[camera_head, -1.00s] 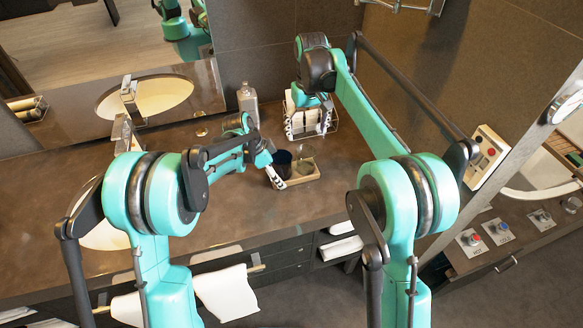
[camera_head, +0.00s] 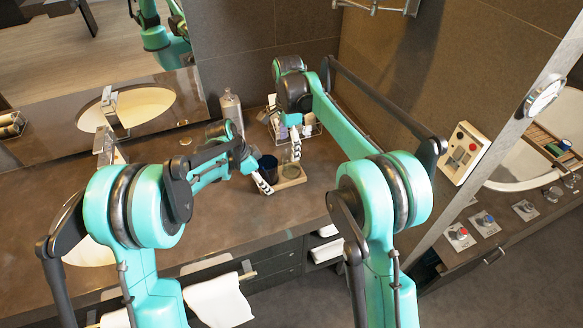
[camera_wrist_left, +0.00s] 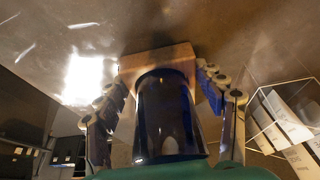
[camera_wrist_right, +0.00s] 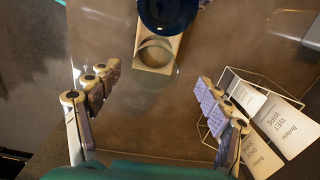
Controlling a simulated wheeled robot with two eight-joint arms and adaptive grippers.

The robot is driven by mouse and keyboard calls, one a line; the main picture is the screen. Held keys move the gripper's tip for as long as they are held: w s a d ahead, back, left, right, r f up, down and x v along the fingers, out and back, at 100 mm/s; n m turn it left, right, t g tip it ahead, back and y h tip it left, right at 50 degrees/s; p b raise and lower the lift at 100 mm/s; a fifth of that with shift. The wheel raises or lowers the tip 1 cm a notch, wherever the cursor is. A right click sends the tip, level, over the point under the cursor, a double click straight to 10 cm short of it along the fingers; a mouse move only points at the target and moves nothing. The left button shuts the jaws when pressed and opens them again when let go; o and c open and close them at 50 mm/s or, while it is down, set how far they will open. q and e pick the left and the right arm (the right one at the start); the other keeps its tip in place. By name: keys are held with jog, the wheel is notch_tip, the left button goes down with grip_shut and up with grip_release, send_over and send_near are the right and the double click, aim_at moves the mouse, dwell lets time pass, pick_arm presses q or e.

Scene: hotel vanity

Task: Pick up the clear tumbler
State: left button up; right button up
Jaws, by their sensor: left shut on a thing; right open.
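The clear tumbler (camera_head: 291,170) stands at the right part of a small wooden tray (camera_head: 289,184). In the right wrist view the clear tumbler (camera_wrist_right: 155,57) shows as a pale ring on the tray, ahead of my right gripper (camera_wrist_right: 156,78). My right gripper (camera_head: 293,148) is open above and just behind the tumbler, its fingers apart and empty. A dark blue tumbler (camera_head: 267,165) stands at the tray's left part. My left gripper (camera_wrist_left: 162,85) is shut on the blue tumbler (camera_wrist_left: 168,115), a finger on each side; the exact contact is unclear.
A wire basket (camera_head: 308,128) with wipe packets stands close behind my right gripper. A grey bottle (camera_head: 231,108) stands at the back. A sink basin (camera_head: 90,245) is at the left. The counter right of the tray is clear.

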aim_at(291, 166)
notch_tip(291, 166, down, 4)
jog(key=shift+f, duration=0.25)
jog(key=f, duration=0.5)
jog(key=shift+s+d+f, duration=0.1)
jog(key=shift+s+d, duration=0.15)
jog(key=shift+d, duration=0.15)
jog(key=shift+c, duration=0.2)
jog(key=c, duration=1.3)
